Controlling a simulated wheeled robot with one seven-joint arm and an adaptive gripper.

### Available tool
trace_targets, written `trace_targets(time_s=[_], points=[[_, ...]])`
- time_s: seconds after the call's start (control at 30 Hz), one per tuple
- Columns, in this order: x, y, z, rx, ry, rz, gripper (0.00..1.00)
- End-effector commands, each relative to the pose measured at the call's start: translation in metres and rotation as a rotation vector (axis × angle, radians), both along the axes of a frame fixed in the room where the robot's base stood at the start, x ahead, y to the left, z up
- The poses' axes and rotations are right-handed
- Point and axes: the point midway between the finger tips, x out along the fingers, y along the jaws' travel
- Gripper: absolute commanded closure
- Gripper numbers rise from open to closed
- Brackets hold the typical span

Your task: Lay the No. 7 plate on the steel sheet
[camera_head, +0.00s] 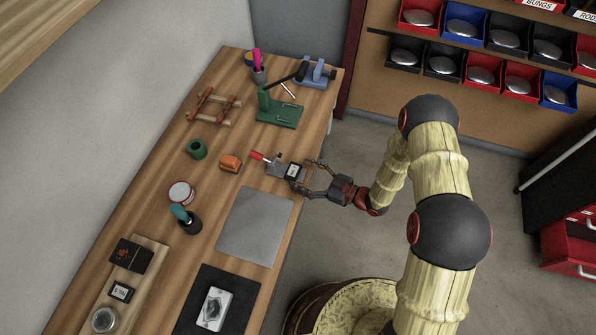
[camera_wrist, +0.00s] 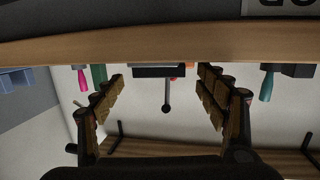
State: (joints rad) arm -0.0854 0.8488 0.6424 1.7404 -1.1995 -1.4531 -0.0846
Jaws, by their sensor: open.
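The steel sheet (camera_head: 254,227) lies flat and bare on the bench, near its right edge.
A wooden board (camera_head: 147,262) with a small labelled black plate (camera_head: 121,292) lies at lower left. A black mat (camera_head: 240,285) holds a white device (camera_head: 214,309). An orange block (camera_head: 230,163), green ring (camera_head: 197,149), tin (camera_head: 181,193) and green stand (camera_head: 278,112) stand nearby.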

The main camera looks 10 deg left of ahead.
Motion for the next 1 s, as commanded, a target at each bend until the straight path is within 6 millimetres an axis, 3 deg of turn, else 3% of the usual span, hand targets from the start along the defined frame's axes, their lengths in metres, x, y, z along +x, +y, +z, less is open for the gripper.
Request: trace_targets(time_s=[0.1, 0.3, 0.67, 0.77, 0.87, 1.0], points=[[-0.008, -0.021, 0.009, 0.0, 0.0, -0.005, 0.27], [-0.017, -0.044, 0.012, 0.0, 0.001, -0.003, 0.27], [-0.017, -0.051, 0.014, -0.007, -0.004, -0.002, 0.27], [0.0, -0.055, 0.02, -0.056, -0.023, -0.025, 0.27], [0.035, -0.067, 0.036, -0.162, -0.055, -0.079, 0.27], [0.094, -0.099, 0.076, -0.357, -0.094, -0.213, 0.27]])
